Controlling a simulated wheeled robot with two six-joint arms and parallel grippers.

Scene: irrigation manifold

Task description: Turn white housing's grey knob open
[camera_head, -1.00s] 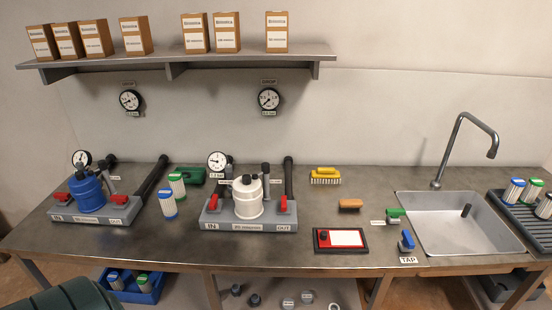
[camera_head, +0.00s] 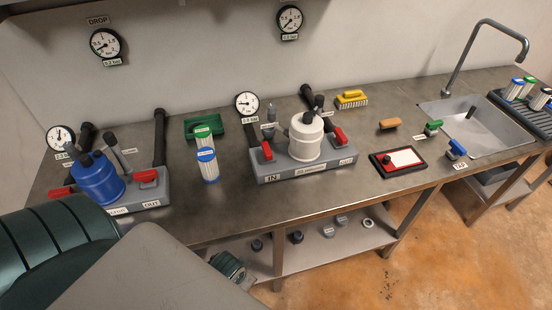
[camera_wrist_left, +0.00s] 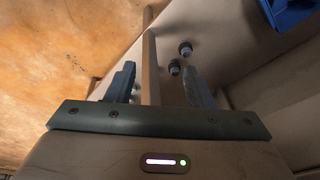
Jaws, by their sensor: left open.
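The white housing (camera_head: 306,137) stands upright on a grey base block with IN and OUT labels, in the middle of the bench. Red levers sit on both sides of it. A small grey knob (camera_head: 271,113) with a white tag shows at its upper left; its exact setting is too small to read. My left gripper (camera_wrist_left: 160,88) is open and empty in the left wrist view, its two fingers apart. It is low, by the lower shelf, away from the housing. My right gripper is not in view.
A blue housing (camera_head: 97,180) stands on a similar base at left. A blue bin (camera_wrist_left: 288,12) shows in the wrist view.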

